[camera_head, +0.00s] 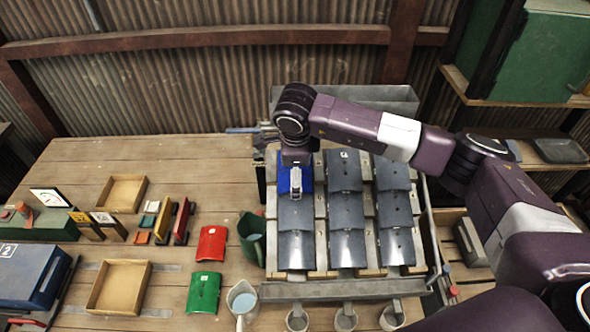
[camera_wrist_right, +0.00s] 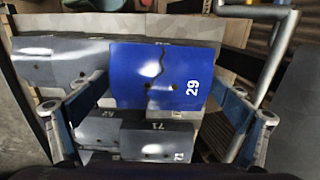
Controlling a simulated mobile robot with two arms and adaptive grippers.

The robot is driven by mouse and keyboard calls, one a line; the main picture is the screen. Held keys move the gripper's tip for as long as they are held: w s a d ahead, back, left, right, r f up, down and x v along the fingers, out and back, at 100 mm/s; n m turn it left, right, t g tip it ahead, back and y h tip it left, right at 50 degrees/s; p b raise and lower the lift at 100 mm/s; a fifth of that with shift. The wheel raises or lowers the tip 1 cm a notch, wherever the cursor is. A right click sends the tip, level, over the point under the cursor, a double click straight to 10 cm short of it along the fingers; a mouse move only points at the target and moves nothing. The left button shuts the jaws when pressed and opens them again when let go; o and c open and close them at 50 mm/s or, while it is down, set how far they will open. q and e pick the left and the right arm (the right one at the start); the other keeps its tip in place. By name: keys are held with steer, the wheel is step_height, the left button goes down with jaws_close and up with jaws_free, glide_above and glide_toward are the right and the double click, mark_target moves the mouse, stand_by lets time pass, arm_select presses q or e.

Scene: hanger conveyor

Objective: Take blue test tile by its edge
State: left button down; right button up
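The blue test tile (camera_head: 305,170) lies at the upper left of the rack of grey tiles. In the right wrist view the blue tile (camera_wrist_right: 160,75) shows the number 29, small holes and a dark crack-like line. My right gripper (camera_head: 296,188) is over it, pointing down and covering part of it. In the wrist view my right gripper (camera_wrist_right: 160,88) has its fingers spread wide, one at each side of the tile. Whether the fingertips touch the tile's edges cannot be told. My left gripper is not in view.
Grey tiles (camera_head: 347,212) fill the rack in rows next to the blue one. A metal rail (camera_head: 345,290) and cups (camera_head: 345,320) are in front. The back-left tabletop is clear.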

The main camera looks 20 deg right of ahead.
steer(key=c, duration=0.9)
steer(key=shift+r, duration=0.1)
